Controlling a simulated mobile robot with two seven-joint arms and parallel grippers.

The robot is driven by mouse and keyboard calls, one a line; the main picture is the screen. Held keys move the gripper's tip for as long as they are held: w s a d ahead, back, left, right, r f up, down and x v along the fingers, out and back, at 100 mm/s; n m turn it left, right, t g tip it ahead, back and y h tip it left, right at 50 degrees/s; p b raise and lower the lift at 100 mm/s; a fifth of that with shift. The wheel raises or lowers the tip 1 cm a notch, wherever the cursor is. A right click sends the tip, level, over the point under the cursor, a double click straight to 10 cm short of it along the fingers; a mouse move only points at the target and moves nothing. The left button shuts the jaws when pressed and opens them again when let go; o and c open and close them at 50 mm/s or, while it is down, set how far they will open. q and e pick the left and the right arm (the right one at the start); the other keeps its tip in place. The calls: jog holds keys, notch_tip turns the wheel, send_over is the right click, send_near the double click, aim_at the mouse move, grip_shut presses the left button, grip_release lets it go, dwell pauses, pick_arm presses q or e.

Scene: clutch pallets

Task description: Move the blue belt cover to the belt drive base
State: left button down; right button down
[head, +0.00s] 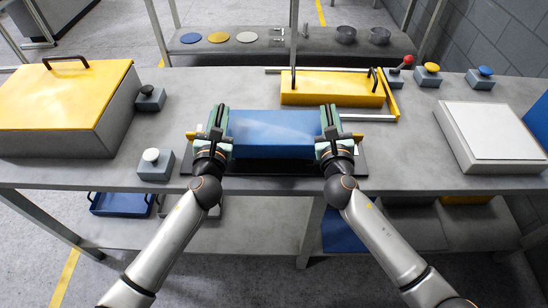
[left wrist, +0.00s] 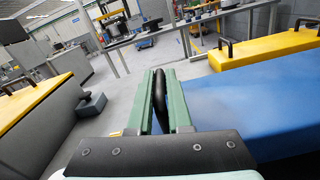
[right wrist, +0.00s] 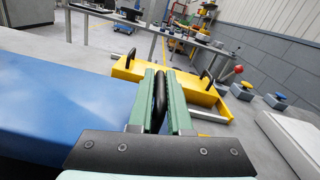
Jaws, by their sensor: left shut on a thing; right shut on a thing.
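The blue belt cover (head: 273,130) is a long blue box in the middle of the table in the head view. My left gripper (head: 219,112) is shut on the black handle (left wrist: 159,95) at its left end. My right gripper (head: 328,112) is shut on the black handle (right wrist: 159,100) at its right end. The cover looks level between them. A dark base plate (head: 270,168), likely the belt drive base, shows below and around the cover's front edge. The cover hides most of it. I cannot tell whether the cover touches it.
A yellow cover (head: 330,90) with black handles lies behind, to the right, beside metal rails. A large yellow-lidded box (head: 66,97) stands at left, with button boxes (head: 155,163) near it. A white-topped block (head: 492,130) stands at right. Free table lies between it and my right gripper.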

pick_arm(q)
jog(key=shift+a, duration=0.3)
pick_arm(e)
jog(key=shift+d, duration=0.3)
pick_arm(q)
jog(key=shift+f, duration=0.2)
pick_arm(e)
jog(key=shift+f, duration=0.15)
